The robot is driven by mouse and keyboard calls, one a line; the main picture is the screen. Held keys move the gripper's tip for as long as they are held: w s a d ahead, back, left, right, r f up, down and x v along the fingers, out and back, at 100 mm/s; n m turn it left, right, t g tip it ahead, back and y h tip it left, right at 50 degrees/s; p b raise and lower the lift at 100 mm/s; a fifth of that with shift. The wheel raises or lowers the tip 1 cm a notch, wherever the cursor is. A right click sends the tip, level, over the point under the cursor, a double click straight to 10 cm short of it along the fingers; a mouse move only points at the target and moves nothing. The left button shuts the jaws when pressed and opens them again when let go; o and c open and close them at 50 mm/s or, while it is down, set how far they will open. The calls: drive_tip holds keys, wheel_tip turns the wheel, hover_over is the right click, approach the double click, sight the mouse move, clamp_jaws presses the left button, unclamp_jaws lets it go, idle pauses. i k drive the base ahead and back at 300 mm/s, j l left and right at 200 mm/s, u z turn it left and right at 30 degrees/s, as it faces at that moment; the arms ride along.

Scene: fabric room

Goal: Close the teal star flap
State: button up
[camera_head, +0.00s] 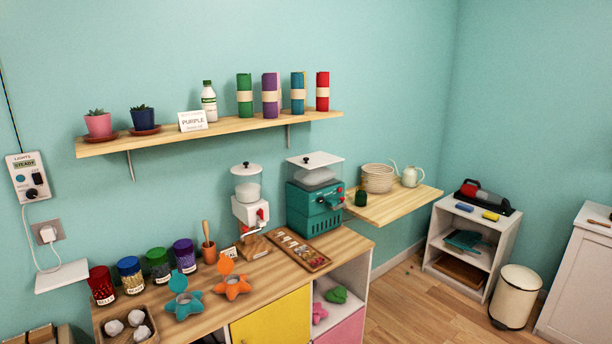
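A teal star-shaped container (184,307) sits on the wooden counter, towards its front edge. Its round teal flap (178,282) stands raised at the back of the star, and the round opening shows pale inside. An orange star container (232,288) sits just to its right, with its orange flap (226,266) also raised. I cannot make out my gripper in this view.
Several jars with coloured lids, one of them purple (185,257), stand behind and left of the teal star. A tray of white lumps (128,327) lies at the left front. A wooden tray (300,250), a dispenser (250,205) and a teal machine (314,208) stand to the right.

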sight(178, 283)
drive_tip(key=i+j+u, duration=0.45)
drive_tip(key=i, duration=0.4)
drive_tip(key=i+j+u, duration=0.25)
drive_tip(key=i, duration=0.2)
drive_tip(key=i+j+u, duration=0.2)
drive_tip(key=i, duration=0.3)
drive_tip(key=k+l, duration=0.05)
drive_tip(key=l, duration=0.05)
